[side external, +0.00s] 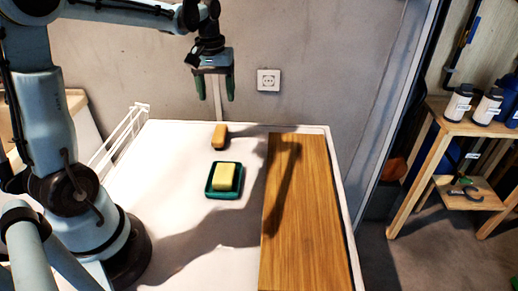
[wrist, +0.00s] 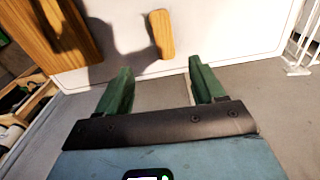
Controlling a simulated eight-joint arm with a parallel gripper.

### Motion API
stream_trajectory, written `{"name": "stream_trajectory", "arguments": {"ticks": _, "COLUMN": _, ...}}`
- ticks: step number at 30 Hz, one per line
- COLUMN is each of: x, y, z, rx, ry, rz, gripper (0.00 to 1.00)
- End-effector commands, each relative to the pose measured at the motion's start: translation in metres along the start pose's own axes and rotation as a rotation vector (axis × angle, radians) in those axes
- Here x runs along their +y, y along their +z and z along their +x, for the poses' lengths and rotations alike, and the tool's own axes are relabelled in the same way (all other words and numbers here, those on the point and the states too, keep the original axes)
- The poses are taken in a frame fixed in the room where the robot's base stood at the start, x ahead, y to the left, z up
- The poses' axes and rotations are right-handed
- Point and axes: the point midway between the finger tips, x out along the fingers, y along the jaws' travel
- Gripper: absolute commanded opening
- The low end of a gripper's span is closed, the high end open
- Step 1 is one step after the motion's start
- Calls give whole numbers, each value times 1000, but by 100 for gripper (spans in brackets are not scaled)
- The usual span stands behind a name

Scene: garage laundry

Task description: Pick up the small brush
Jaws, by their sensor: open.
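The small brush (side external: 220,135), a wooden-coloured block with rounded ends, lies on the white table top near its back edge. It also shows at the top middle of the wrist view (wrist: 163,34), beyond the fingertips; its bristles cannot be made out. My gripper (side external: 216,97) is open and empty, pointing down well above the table, over its back edge near the brush. In the wrist view my gripper's two green fingers (wrist: 160,68) are spread apart, with nothing between them.
A yellow block (side external: 225,176) sits in a dark green dish (side external: 209,190) in front of the brush. A wooden board (side external: 305,215) lies along the table's right side. A white rack (side external: 115,140) stands at the left edge. A grey wall with a socket (side external: 268,80) is behind.

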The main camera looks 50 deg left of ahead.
Motion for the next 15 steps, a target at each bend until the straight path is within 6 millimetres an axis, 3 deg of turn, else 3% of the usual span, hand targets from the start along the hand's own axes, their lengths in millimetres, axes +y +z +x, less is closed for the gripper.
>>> {"name": "stream_trajectory", "arguments": {"ticks": 8, "x": -7, "y": -9, "z": 16, "rx": -34, "ry": -13, "rz": -45, "gripper": 68}}
{"name": "stream_trajectory", "arguments": {"ticks": 15, "x": -7, "y": -8, "z": 53, "rx": -32, "ry": -12, "rz": -43, "gripper": 68}}
